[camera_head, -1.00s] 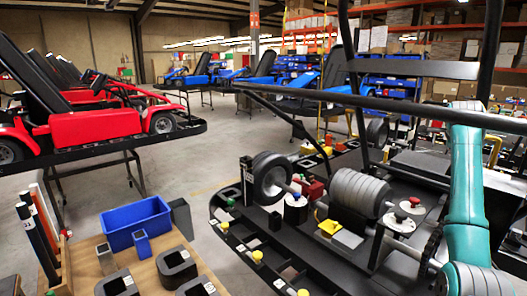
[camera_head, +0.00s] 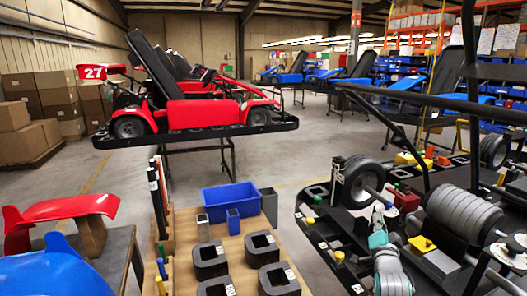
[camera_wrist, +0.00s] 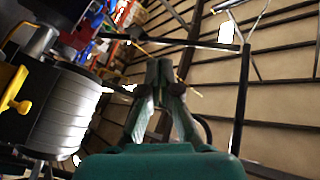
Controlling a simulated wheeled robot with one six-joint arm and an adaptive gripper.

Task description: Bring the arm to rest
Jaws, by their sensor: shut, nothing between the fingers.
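My gripper (camera_wrist: 165,68) shows in the wrist view with its two dark fingers drawn together and nothing between them. Its teal body fills the bottom middle of that view. In the head view, part of my teal and grey arm shows low at the right, in front of the black kart frame (camera_head: 335,235). Most of my arm is outside the head view. In the wrist view a grey ribbed cylinder (camera_wrist: 62,112) is at the left, apart from the fingers.
A wooden table (camera_head: 190,262) holds a blue bin (camera_head: 230,200) and several black holders (camera_head: 210,259). A red kart (camera_head: 195,112) stands on a raised black stand behind it. Red and blue body panels (camera_head: 62,209) lie at the left. Open floor (camera_head: 290,150) shows between the stands.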

